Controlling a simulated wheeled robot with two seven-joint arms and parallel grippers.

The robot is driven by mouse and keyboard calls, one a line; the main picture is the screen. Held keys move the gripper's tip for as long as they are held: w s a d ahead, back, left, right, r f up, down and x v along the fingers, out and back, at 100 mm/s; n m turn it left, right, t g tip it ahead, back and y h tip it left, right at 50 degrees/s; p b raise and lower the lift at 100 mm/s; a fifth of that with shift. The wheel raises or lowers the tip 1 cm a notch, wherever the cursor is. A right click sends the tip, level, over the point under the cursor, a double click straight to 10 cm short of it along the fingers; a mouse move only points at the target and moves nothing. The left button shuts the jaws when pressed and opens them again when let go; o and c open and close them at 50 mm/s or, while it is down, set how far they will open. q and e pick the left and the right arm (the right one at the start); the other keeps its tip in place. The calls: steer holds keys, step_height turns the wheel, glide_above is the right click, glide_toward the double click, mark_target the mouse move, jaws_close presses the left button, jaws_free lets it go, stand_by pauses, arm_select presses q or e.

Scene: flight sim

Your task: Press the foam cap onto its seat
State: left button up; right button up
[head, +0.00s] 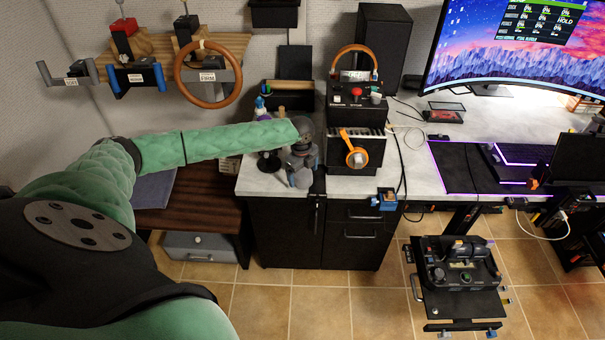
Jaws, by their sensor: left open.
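My left arm reaches in from the left over the desk. Its gripper (301,178) points down at the desk's left front part and is open, small in the picture. Just left of it stands a small dark round object (268,162) on the desk; I cannot tell whether this is the foam cap or its seat. The arm and wrist hide part of the desk around there. No foam cap can be made out for certain. My right gripper is not in view.
Behind is a control box (357,95) with a red button. A monitor (520,50) and dark desk mat (455,168) are at right.

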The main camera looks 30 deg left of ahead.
arm_select(q)
steer(key=shift+f, duration=0.3)
steer(key=c, duration=1)
steer(key=shift+c, duration=0.2)
